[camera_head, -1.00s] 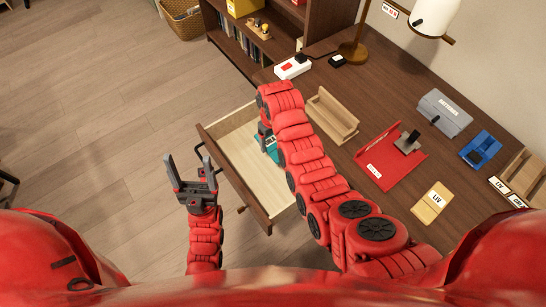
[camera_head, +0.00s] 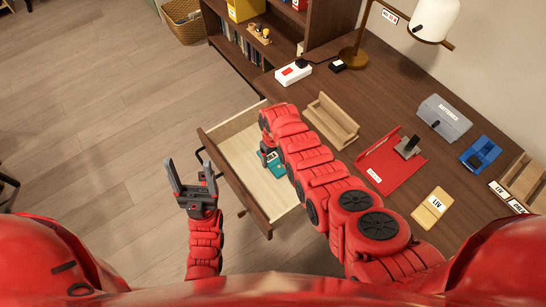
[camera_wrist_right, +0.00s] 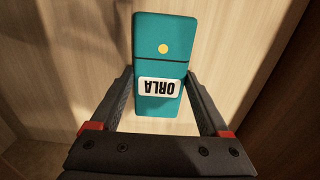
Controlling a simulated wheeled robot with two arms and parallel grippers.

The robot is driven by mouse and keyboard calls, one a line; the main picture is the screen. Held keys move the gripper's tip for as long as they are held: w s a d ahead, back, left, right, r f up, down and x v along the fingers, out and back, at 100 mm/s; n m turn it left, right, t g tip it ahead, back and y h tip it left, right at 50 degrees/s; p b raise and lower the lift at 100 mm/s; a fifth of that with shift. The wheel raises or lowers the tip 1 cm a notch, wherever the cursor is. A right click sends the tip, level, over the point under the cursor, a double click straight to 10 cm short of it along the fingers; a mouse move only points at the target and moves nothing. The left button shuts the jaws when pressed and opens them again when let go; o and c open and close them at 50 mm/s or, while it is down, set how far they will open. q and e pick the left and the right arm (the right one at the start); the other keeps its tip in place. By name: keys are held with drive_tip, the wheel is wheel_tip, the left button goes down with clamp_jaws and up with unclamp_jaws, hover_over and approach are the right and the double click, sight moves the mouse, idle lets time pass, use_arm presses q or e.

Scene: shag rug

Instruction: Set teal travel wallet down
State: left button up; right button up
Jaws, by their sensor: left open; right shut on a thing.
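The teal travel wallet (camera_wrist_right: 161,40) has a yellow dot and a white label reading ORLA. It sits between the fingers of my right gripper (camera_wrist_right: 160,100), which is shut on it. In the head view the wallet (camera_head: 281,174) is inside the open drawer (camera_head: 238,150), close to its pale wooden floor; I cannot tell whether it touches. My right gripper (camera_head: 268,152) is mostly hidden under my right arm there. My left gripper (camera_head: 192,180) is open and empty, with its fingers up, outside the drawer front.
On the desk are a wooden holder (camera_head: 332,122), a red tray (camera_head: 388,172), a yellow LIV wallet (camera_head: 432,207), a grey-blue box (camera_head: 444,118), a blue item (camera_head: 480,153) and a lamp (camera_head: 358,50). The drawer floor left of the wallet is clear.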

sight(273, 159)
drive_tip(key=shift+f, duration=0.15)
drive_tip(key=o, duration=1.3)
drive_tip(key=shift+r, duration=0.85)
wheel_tip(273, 159, up, 11)
drive_tip(key=shift+f, duration=0.15)
